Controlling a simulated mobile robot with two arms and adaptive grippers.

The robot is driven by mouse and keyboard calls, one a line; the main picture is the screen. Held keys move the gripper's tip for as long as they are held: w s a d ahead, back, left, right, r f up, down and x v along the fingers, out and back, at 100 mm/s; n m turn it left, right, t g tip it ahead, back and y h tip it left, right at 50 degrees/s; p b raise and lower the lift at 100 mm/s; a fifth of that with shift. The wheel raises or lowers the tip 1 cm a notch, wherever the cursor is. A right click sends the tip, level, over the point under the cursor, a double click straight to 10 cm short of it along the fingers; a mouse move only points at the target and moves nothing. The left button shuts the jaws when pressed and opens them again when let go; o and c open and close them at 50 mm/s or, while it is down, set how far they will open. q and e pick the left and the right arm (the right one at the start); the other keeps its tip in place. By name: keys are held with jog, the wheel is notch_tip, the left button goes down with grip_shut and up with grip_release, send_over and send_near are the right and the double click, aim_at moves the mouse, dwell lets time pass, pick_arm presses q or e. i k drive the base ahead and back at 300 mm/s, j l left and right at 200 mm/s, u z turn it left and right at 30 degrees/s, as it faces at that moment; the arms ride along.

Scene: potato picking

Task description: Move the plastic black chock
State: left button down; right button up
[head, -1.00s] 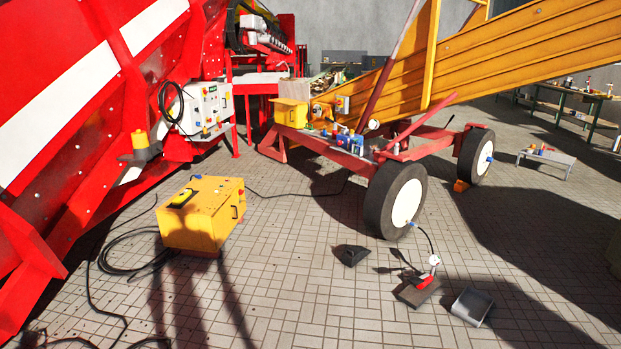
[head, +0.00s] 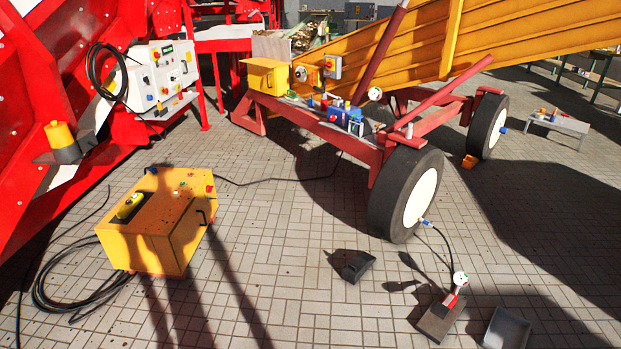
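A small black chock (head: 356,266) lies on the paved floor in the lower middle of the head view. It is wedge-shaped and stands apart from the front wheel (head: 407,194) of the yellow conveyor, a little in front and to the left of it. Neither of my grippers shows in the view.
A yellow control box (head: 160,221) with cables stands at left, beside the red machine (head: 40,110). A dark grey block (head: 440,318) with a gauge and hose, and a grey metal tray (head: 507,329), lie at lower right. An orange chock (head: 470,162) sits by the far wheel. The floor between is clear.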

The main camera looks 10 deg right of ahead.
aim_at(353, 270)
jog(key=i+z, duration=0.15)
jog(key=i, duration=0.3)
jog(key=i+j+z, duration=0.2)
jog(key=i, duration=0.2)
jog(key=i+j+z, duration=0.15)
jog(key=i, duration=0.3)
jog(key=i+j+z, duration=0.15)
jog(key=i, duration=0.25)
